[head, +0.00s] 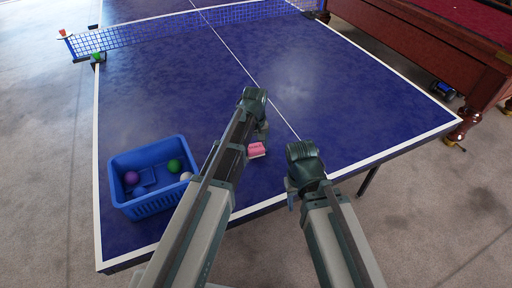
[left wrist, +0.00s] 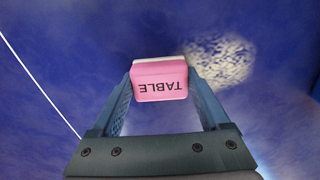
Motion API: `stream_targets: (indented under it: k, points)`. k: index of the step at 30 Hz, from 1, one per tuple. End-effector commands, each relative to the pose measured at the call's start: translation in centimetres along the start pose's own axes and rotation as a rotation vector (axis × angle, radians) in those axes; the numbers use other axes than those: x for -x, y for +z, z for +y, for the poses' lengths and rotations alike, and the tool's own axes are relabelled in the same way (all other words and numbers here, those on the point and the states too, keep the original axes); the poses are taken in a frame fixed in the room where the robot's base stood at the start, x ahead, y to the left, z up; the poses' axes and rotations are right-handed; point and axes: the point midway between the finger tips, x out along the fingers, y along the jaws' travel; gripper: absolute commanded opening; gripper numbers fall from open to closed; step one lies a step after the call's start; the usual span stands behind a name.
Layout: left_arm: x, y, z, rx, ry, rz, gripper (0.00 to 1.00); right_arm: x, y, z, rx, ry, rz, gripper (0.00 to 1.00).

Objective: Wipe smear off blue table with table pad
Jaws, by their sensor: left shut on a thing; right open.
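The pink table pad (head: 257,149), marked TABLE, has a pale underside and is at the blue table (head: 330,85). In the left wrist view the pad (left wrist: 160,82) sits between the two fingers of my left gripper (left wrist: 160,92), which is shut on it. A whitish, speckled smear (left wrist: 222,62) lies on the blue top just beyond the pad, to its upper right. I cannot make out the smear in the head view, where my left arm covers part of the table. My right gripper (head: 292,190) is open and empty near the table's front edge.
A blue basket (head: 151,207) with a purple ball (head: 131,178) and a green ball (head: 173,166) stands at the table's front left. A net (head: 165,32) crosses the far part. A dark red table (head: 430,45) stands at the right. The middle and right tabletop is clear.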

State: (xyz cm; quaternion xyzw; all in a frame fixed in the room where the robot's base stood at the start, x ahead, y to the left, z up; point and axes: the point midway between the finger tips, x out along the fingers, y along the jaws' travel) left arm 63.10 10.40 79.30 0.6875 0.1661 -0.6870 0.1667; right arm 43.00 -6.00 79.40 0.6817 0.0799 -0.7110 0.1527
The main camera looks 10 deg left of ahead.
Motion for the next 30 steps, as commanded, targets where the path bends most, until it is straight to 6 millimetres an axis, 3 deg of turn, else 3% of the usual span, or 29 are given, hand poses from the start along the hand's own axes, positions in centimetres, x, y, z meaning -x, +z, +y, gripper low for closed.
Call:
stream_targets:
  k: [12,22,30]
  points:
    - [0.1,0.4,-3.5,0.002,-0.002,0.000,0.27,0.1,0.0,0.0,0.000,0.000,0.000,0.50]
    - [0.1,0.4,-4.1,0.002,-0.002,0.000,0.27,0.1,0.0,0.0,0.000,0.000,0.000,0.50]
    - [-0.1,0.7,-6.2,0.003,-0.002,0.000,0.27,-0.1,0.0,0.0,0.000,0.000,0.000,0.50]
